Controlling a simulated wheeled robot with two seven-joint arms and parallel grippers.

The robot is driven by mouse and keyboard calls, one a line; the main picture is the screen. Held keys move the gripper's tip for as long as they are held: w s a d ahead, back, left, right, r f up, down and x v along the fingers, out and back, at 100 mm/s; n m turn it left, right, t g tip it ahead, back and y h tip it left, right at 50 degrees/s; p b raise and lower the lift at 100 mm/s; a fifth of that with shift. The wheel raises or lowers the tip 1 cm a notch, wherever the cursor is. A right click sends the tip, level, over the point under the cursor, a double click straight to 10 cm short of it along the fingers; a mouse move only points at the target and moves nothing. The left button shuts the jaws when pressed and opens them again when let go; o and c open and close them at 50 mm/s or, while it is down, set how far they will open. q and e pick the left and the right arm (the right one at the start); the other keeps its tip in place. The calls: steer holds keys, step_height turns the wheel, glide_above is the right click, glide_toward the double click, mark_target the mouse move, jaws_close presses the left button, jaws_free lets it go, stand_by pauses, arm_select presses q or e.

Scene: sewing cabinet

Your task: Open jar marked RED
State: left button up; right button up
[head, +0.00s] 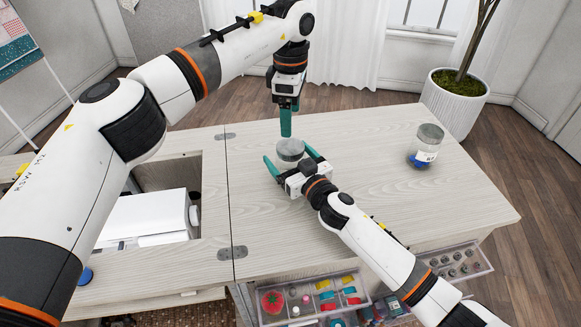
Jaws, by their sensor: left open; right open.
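A clear jar with a grey top (290,149) stands upright on the cabinet top, left of its middle. Its label and contents are hidden, so I cannot tell whether it is marked RED. My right gripper (289,163) is open with its teal fingers on either side of this jar; whether they touch it is unclear. My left gripper (286,123) is open and points down just above the jar's top, its fingers seen edge-on. A second clear jar (427,143) with a white label and blue contents stands further right; its label is too small to read.
The pale wooden cabinet top (460,200) is clear around the second jar. At left is an open well with a white sewing machine (150,217). Open drawers of sewing supplies (315,298) stick out at the front. A potted plant (452,95) stands behind at right.

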mark_target(290, 146)
steer(key=c, duration=1.5)
arm_select(q)
steer(key=shift+m, duration=0.3)
arm_select(e)
steer(key=c, duration=0.5)
arm_select(q)
steer(key=m, duration=0.4)
steer(key=shift+m, duration=0.4)
arm_select(e)
steer(key=shift+o, duration=0.2)
arm_select(q)
steer(key=m, duration=1.2)
steer(key=shift+m, duration=0.3)
steer(key=shift+f, duration=4)
steer(key=shift+c, duration=0.6)
